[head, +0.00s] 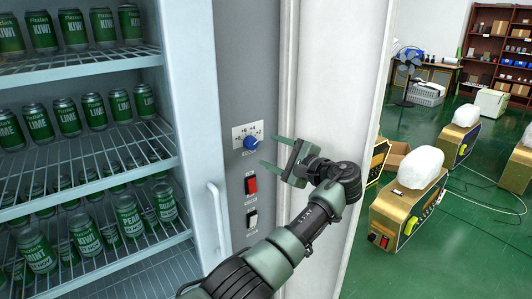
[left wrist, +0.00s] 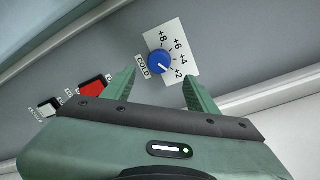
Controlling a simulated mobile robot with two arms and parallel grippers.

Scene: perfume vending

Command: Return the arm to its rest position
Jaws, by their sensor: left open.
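My left gripper (head: 272,153) is open and empty in the head view, in front of the grey control panel (head: 229,88). Its two fingers point left toward the panel, near the blue knob (head: 251,143). In the left wrist view the open fingers (left wrist: 160,88) stand apart below the blue knob (left wrist: 160,62), with nothing between them. The knob sits on a white plate (left wrist: 182,52) marked with numbers and COLD. Whether a fingertip touches the knob or panel is hard to tell. My right gripper is not in view.
Below the knob are a red switch (head: 251,185) and a pale switch (head: 252,218). A fridge with green cans (head: 86,235) on wire shelves (head: 105,281) and a door handle (head: 218,222) is at left. Gold machines (head: 395,215) stand on the green floor at right.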

